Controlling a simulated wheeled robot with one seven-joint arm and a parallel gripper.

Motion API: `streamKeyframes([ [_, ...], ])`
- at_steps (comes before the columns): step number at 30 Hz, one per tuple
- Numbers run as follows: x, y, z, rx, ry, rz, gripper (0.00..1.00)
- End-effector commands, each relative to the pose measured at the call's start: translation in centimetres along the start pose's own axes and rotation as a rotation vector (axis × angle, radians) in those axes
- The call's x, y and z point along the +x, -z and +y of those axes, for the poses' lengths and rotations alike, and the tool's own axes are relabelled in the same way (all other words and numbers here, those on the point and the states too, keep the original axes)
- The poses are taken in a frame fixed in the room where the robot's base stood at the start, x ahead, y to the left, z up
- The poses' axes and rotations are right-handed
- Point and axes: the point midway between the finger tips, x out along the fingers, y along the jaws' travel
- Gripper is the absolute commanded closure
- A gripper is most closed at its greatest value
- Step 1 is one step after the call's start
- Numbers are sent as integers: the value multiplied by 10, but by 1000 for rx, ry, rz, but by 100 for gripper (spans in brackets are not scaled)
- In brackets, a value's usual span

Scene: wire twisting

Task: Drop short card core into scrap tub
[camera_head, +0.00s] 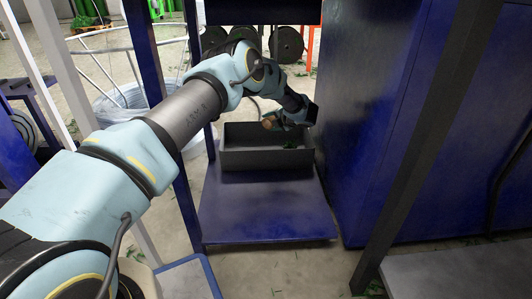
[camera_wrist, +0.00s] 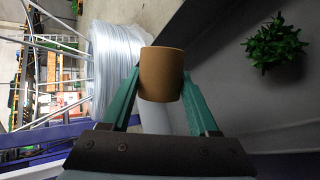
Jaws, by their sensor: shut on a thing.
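The short card core (camera_wrist: 161,72) is a brown cardboard tube, seen in the wrist view between the two green fingers of my gripper (camera_wrist: 160,85). My gripper is shut on it. In the head view the core (camera_head: 269,122) shows small at the end of my arm, with my gripper (camera_head: 280,119) beside it, over the scrap tub. The scrap tub (camera_head: 265,160) is a grey open box on a blue shelf. In the wrist view the grey tub wall (camera_wrist: 225,30) lies to the right of the core.
Green scrap (camera_wrist: 275,45) lies inside the tub. The blue shelf (camera_head: 265,215) is bare in front of the tub. A tall blue cabinet (camera_head: 380,130) stands close on the right. A coil of pale wire (camera_wrist: 118,65) on a wire frame stands to the left.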

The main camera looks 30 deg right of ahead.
Motion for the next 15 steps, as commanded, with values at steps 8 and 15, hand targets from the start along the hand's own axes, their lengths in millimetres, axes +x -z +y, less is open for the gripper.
streamKeyframes([
  [8,1,0,-1,-1,0,0,92],
  [15,1,0,-1,-1,0,0,14],
])
